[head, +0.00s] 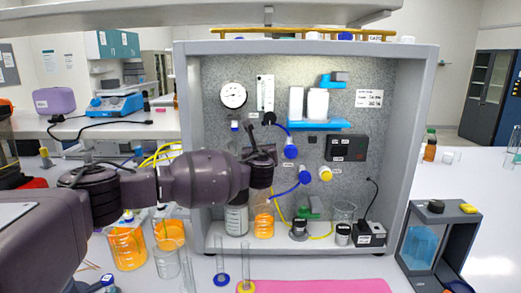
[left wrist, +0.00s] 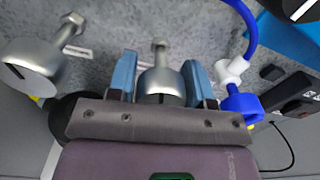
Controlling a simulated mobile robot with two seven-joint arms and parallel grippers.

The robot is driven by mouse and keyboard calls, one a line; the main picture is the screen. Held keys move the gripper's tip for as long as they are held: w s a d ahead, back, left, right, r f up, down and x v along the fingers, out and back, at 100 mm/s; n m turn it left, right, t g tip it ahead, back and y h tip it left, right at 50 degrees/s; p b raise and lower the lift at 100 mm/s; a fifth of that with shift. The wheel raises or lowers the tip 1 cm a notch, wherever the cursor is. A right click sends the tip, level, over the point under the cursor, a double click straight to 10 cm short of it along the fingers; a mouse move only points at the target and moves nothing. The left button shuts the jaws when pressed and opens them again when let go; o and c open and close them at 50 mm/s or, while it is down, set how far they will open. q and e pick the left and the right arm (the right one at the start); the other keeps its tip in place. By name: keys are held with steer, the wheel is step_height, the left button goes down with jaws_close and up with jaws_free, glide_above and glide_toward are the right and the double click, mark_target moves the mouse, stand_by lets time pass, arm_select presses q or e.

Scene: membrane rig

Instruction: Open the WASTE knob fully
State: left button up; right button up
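The silver knob (left wrist: 160,84) stands out from the speckled panel on a metal stem in the left wrist view. Its small label is too blurred to read, so I cannot confirm that it says WASTE. My left gripper (left wrist: 160,78) has one blue finger on each side of this knob, and both appear to touch it. A second silver knob (left wrist: 32,68) is to the left, clear of the fingers. In the head view my left gripper (head: 264,148) is at the panel, and the arm hides the knobs. My right gripper is not in view.
A blue connector with a tube (left wrist: 240,103) is close to the right finger. In the head view the rig's panel (head: 215,75) carries a gauge (head: 233,95), a blue shelf (head: 318,125) and a dark display box (head: 346,148). Orange beakers (head: 127,250) stand below my left arm.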

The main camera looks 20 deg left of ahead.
arm_select(q)
steer(key=c, duration=0.5)
steer(key=shift+o, duration=0.2)
